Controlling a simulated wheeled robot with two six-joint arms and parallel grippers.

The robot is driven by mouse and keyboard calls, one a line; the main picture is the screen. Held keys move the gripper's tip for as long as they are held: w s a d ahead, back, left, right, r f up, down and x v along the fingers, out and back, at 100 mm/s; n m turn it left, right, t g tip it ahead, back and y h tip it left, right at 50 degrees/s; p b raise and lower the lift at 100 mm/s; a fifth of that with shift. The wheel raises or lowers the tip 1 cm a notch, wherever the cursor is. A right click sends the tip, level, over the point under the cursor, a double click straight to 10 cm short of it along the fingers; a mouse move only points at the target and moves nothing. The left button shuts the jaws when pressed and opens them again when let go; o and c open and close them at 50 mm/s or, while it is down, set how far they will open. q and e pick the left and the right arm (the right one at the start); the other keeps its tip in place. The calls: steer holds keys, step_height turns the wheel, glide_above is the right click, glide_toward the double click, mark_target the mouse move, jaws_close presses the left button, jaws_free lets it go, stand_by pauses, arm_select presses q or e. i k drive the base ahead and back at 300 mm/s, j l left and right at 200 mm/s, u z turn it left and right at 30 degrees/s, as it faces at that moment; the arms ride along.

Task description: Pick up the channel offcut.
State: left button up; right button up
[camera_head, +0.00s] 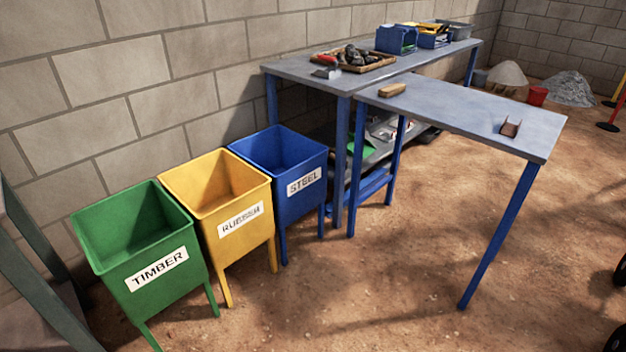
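A small brown metal piece with raised sides, which looks like the channel offcut (510,127), lies on the near grey table (455,108), close to its right end. Nothing touches it. A small tan wooden block (392,90) lies at the left end of the same table. Neither of my grippers shows in the head view.
Green TIMBER (150,285), yellow RUBBER (245,250) and blue STEEL (310,205) bins stand along the block wall at left. A longer table (300,68) behind holds a tray of dark lumps (353,58) and blue boxes (397,39). Dirt floor at right front is open.

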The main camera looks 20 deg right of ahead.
mark_target(507, 129)
steer(key=z, duration=1.6)
